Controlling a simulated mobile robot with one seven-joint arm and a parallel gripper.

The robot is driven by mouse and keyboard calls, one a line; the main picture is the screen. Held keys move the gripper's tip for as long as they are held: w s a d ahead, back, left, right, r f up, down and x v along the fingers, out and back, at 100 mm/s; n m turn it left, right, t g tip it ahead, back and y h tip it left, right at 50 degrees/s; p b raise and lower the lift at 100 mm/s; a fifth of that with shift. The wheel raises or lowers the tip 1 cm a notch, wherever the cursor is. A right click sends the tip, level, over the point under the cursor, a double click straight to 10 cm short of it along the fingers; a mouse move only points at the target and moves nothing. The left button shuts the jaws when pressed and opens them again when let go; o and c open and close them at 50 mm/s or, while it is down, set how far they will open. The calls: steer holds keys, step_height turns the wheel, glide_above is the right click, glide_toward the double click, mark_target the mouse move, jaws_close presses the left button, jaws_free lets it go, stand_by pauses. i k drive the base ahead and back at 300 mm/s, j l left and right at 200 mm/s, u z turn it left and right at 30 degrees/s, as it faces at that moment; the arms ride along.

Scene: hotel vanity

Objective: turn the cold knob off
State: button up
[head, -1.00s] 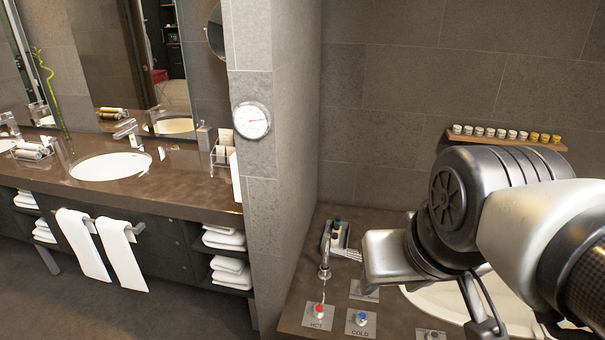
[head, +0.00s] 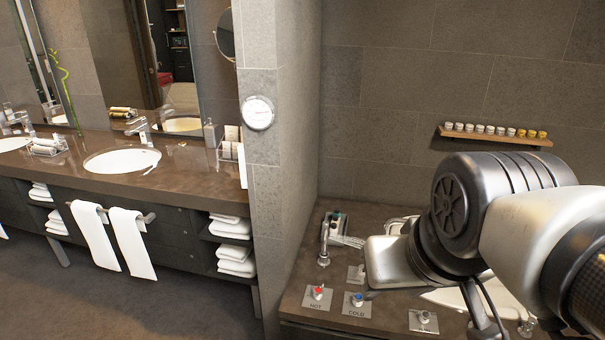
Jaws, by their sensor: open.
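The cold knob (head: 358,298) has a blue cap and stands on a square plate marked COLD on the brown counter. A small grey shape shows at its right side, and I cannot tell what it is. My arm's silver wrist part hangs just above and right of the knob in the picture. I cannot make out my gripper's fingers; they seem hidden behind or below the arm. The hot knob (head: 318,291), with a red cap, stands to the left on a plate marked HOT. The faucet (head: 324,243) rises behind the knobs.
Another small plate with a grey knob (head: 424,317) lies to the right, by the white basin (head: 450,298), which my arm partly covers. A tiled wall end with a round dial (head: 258,113) stands left. A shelf of small jars (head: 494,135) hangs on the back wall.

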mark_target(358, 301)
steer(key=z, duration=0.3)
steer(key=j+z, duration=0.2)
steer(key=j, duration=0.2)
steer(key=i+l, duration=0.2)
steer(key=i, duration=0.25)
steer(key=i+l, duration=0.2)
steer(key=i, duration=0.3)
